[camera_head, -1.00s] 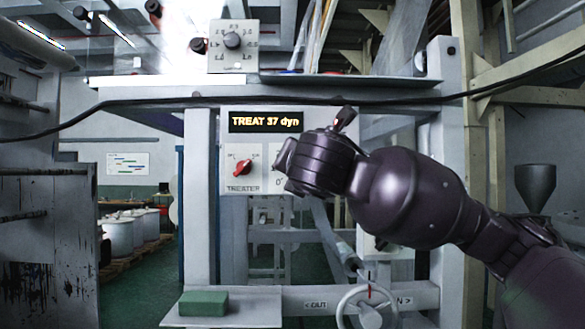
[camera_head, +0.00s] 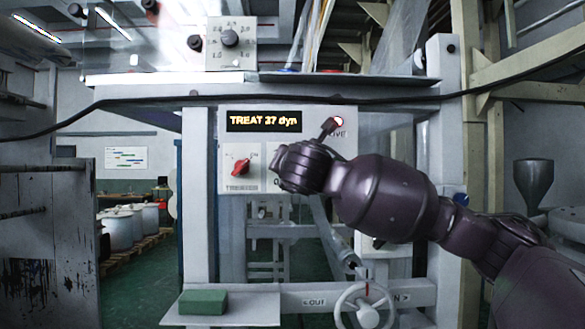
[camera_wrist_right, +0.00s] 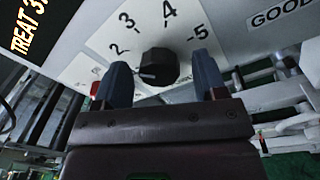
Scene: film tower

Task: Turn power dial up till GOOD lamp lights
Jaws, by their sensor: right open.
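The black power dial (camera_wrist_right: 158,66) is in the right wrist view, on a white plate with numbers up to 5. Its pale mark points to the left, toward the low numbers. My right gripper (camera_wrist_right: 161,82) is open, its two fingertips on either side of the dial; contact is unclear. In the head view, my right gripper (camera_head: 284,168) covers the dial. The GOOD label (camera_wrist_right: 283,12) shows at the upper right of the wrist view; its lamp is not visible. The display (camera_head: 264,121) appears to read TREAT 37 dyn. My left gripper is out of view.
A red TREATER switch (camera_head: 241,168) sits left of my right gripper. A reddish lamp (camera_head: 338,121) is above a partly hidden label. A handwheel (camera_head: 366,312) and a green block (camera_head: 203,302) are below. Another dial box (camera_head: 231,42) stands above the beam.

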